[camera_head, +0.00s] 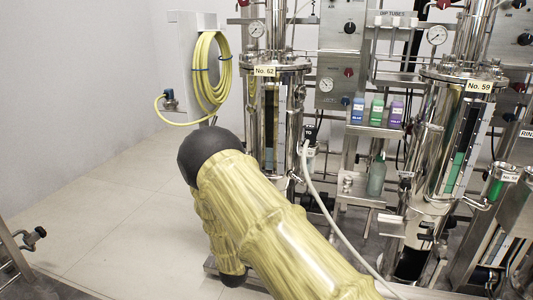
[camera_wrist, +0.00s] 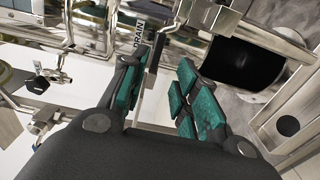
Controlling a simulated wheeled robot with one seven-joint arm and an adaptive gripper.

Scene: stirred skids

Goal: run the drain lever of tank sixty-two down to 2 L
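Tank sixty-two is the steel vessel labelled No. 62 (camera_head: 264,71) in the head view, left of the tank labelled No. 59 (camera_head: 479,86). Its upright sight glass (camera_head: 269,130) is dark; I cannot read its level in litres. My arm hides the tank's underside and my gripper in the head view. In the wrist view my gripper (camera_wrist: 158,70) has its two teal-padded fingers apart, with a gap between them. A strip marked DRAIN (camera_wrist: 139,38) lies by the left fingertip. A narrow pale bar shows in the gap; I cannot tell whether either finger touches it.
A yellow hose coil (camera_head: 211,70) hangs left of the tank. Blue, green and purple bottles (camera_head: 377,111) stand on a shelf to the right. Steel pipes and a valve (camera_wrist: 50,76) crowd the wrist view's left. Open floor (camera_head: 105,215) lies at left.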

